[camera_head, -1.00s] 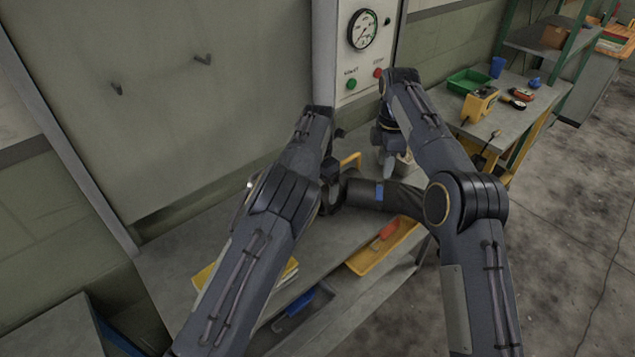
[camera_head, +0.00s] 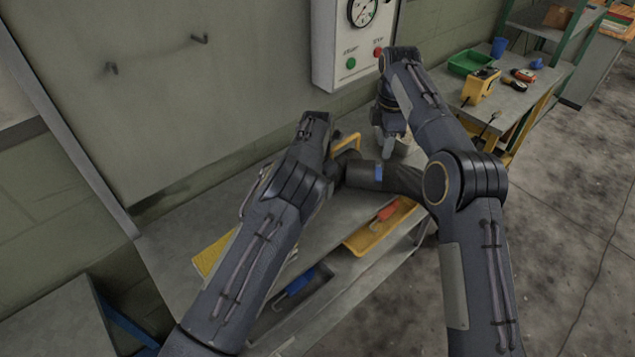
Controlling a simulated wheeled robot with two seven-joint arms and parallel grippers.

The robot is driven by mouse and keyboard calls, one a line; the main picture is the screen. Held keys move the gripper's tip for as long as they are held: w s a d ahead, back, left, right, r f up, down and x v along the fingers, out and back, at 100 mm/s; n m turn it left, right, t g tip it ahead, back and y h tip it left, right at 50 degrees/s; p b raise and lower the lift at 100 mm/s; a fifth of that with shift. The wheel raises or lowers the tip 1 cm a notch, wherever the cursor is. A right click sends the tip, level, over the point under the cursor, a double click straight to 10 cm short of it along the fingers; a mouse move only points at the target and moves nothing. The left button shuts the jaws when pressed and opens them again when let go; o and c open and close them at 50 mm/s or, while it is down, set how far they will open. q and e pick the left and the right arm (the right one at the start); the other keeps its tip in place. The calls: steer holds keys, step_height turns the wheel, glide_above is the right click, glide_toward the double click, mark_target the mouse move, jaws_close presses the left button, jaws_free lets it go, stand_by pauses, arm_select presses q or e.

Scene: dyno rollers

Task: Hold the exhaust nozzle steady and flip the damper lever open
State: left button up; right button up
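A thick black hose (camera_head: 408,179) with a blue band, which looks like the exhaust nozzle, lies across the grey bench between my arms. Its left end runs behind my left arm. A yellow bar (camera_head: 347,142), perhaps the damper lever, shows just above the hose, right of my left forearm; its lower part is hidden. My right gripper (camera_head: 391,146) points down just above and behind the hose, near a pale object (camera_head: 404,147); contact and finger opening are unclear.
A gauge box (camera_head: 352,45) with green and red buttons hangs on the wall. A yellow tray (camera_head: 375,232) with a red-handled tool and a dark bin (camera_head: 290,303) sit low in front. A side bench at right holds a green bin (camera_head: 471,62) and a yellow device (camera_head: 481,87).

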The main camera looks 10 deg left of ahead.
arm_select(q)
steer(key=c, duration=1.5)
jaws_close()
arm_select(e)
steer(key=shift+w+a, duration=0.1)
steer(key=c, duration=0.3)
steer(key=w+a, duration=0.1)
steer(key=w+a+t+y, duration=0.2)
steer(key=shift+w+a+f, duration=0.2)
steer(key=shift+f, duration=0.05)
jaws_close()
steer(key=w+a+r+m+t+y, duration=0.2)
steer(key=w+a+r+t+y, duration=0.1)
steer(key=w+a+t, duration=0.2)
step_height(320, 180, up, 8)
steer(key=w+m+t, duration=0.2)
steer(key=m+t, duration=0.5)
steer(key=t, duration=0.2)
arm_select(q)
steer(key=shift+r, duration=0.1)
arm_select(e)
steer(key=s+a+f+n+t+h, duration=0.1)
steer(key=s+f+n+h, duration=0.2)
steer(key=s+f+h, duration=0.7)
steer(key=s+f, duration=1.2)
steer(key=shift+s+a+f, duration=0.15)
steer(key=shift+s, duration=0.2)
